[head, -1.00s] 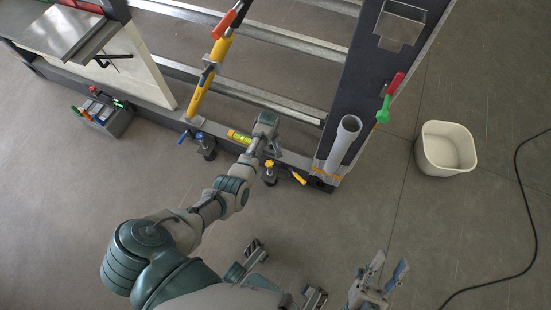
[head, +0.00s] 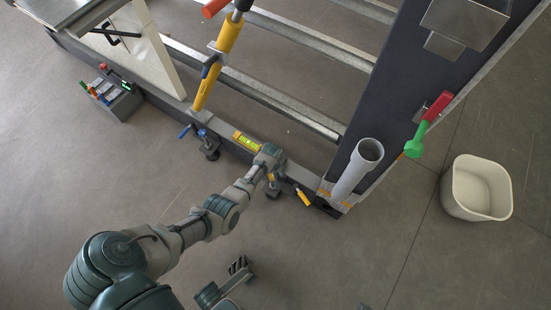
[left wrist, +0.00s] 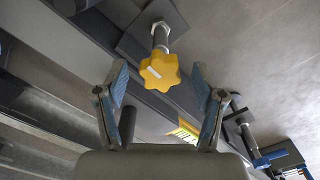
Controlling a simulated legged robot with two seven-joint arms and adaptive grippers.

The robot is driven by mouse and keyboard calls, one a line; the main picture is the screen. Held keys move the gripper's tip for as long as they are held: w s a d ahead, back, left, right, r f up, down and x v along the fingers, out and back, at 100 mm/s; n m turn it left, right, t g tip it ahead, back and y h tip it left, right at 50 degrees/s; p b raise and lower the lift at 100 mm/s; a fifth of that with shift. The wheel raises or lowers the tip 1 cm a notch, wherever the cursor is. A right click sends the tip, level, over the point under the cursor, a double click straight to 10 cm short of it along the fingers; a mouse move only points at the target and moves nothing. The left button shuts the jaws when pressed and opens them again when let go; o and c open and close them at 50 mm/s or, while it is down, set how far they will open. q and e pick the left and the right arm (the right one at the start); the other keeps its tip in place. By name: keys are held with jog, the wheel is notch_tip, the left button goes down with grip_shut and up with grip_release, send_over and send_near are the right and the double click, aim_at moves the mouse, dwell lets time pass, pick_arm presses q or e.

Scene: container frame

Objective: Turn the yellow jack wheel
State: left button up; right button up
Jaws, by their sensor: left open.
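The yellow jack wheel (left wrist: 160,71) is a lobed knob with a pale mark, on a metal threaded stem with a dark square plate. In the left wrist view it sits between and beyond the tips of my left gripper (left wrist: 160,82), whose two blue-grey fingers are spread apart. I see no finger touching it. In the head view my left gripper (head: 270,160) is over the jack at the frame's lower beam, and it mostly hides the wheel.
A yellow-green level (head: 246,141) lies on the beam beside my left gripper. Another jack with a blue handle (head: 206,142) stands to its left. A grey pipe (head: 358,168) stands at the right corner post. A white bin (head: 477,188) is on the floor at right. Floor in front is clear.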

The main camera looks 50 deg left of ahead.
pick_arm(q)
jog(key=c, duration=1.1)
jog(key=shift+c, duration=0.2)
jog(key=shift+r+m, duration=0.1)
jog(key=shift+m, duration=0.2)
jog(key=m, duration=0.3)
jog(key=shift+m+p, duration=0.3)
jog(key=shift+p, duration=0.1)
jog(key=m, duration=0.4)
jog(key=shift+m, duration=0.3)
jog(key=m, duration=0.4)
jog(key=shift+m, duration=0.3)
jog(key=m, duration=0.4)
jog(key=shift+m, duration=0.3)
